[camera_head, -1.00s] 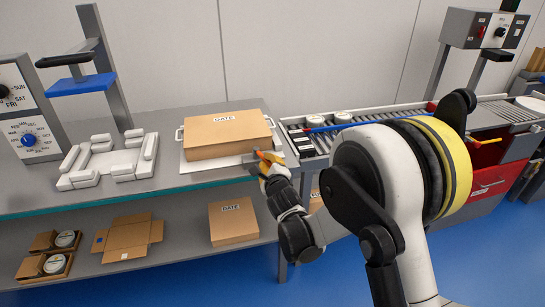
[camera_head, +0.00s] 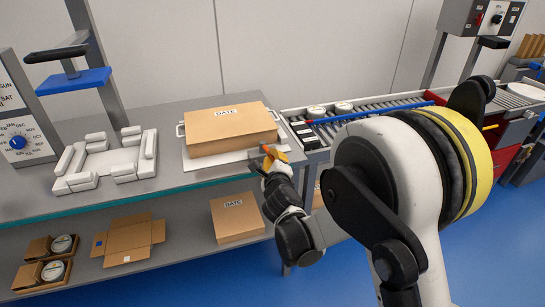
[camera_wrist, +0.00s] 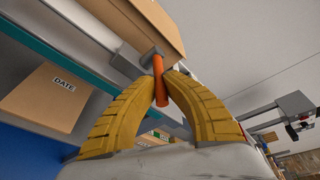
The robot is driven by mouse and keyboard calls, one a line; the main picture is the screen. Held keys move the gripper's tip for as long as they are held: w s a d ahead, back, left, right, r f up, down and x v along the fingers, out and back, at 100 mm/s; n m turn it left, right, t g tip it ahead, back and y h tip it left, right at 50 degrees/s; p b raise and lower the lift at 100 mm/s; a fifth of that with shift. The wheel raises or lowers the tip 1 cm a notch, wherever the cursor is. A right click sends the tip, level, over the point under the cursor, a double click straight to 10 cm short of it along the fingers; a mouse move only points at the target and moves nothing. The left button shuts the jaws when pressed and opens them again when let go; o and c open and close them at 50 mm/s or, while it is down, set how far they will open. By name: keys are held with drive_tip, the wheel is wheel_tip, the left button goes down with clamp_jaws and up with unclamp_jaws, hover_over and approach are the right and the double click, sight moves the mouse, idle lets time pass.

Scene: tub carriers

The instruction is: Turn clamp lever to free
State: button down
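The clamp lever is an orange-red rod on a dark grey hub, beside the lower edge of a cardboard box. In the wrist view the lever (camera_wrist: 159,82) stands between the tips of my two yellow fingers. My gripper (camera_wrist: 161,76) appears closed on it, with both tips against its sides. In the head view my gripper (camera_head: 268,159) is at the bench's front right corner, just right of the box (camera_head: 232,134) labelled DATE. The lever is mostly hidden there by the fingers. The box sits on a light plate (camera_head: 189,159) with handles.
A white fixture (camera_head: 105,163) with raised blocks stands left on the bench (camera_head: 180,182). A roller conveyor (camera_head: 370,112) with round tubs runs right behind my arm. The lower shelf holds another DATE box (camera_head: 236,217), an open carton (camera_head: 128,238) and small boxed tubs.

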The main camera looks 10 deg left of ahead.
sight(271, 155)
drive_tip(key=c, duration=1.4)
unclamp_jaws()
drive_tip(key=shift+a, duration=0.15)
wheel_tip(271, 155, up, 10)
